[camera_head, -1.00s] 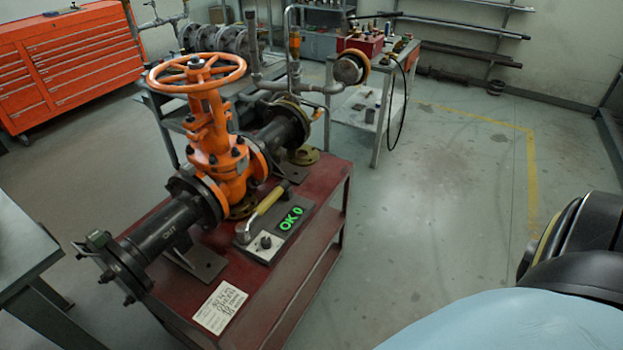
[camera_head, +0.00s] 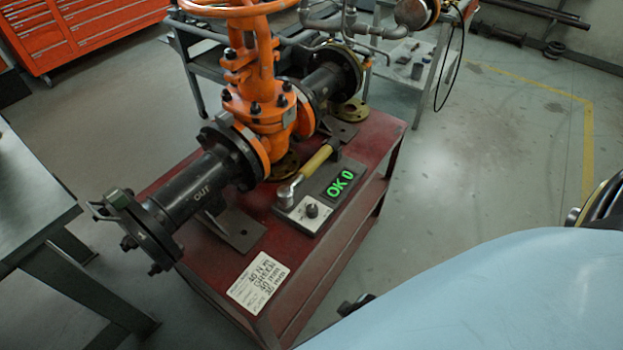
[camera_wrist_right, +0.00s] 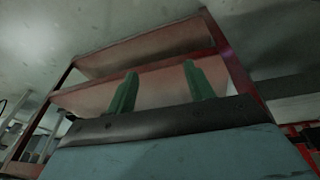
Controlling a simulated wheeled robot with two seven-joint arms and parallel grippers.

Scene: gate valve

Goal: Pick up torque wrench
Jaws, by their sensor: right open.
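The torque wrench (camera_head: 317,162) has a yellow grip and a grey metal head. It lies on a flat grey tester (camera_head: 311,211) with a black knob and a green display reading "OK 0", on the red cart (camera_head: 345,240). My right gripper (camera_wrist_right: 163,88) shows in the right wrist view with its two green fingers apart and nothing between them. Beyond them are the red-framed cart's shelves (camera_wrist_right: 150,82); the wrench is not visible there. In the head view my light blue arm covers the lower right, and a small dark part shows beside the cart. My left gripper is not in view.
An orange gate valve (camera_head: 262,105) with black flanged pipe stands on the cart, close to the wrench. A white note card (camera_head: 258,281) lies at the cart's front. A grey table (camera_head: 30,200) is at the left. The floor right of the cart is clear.

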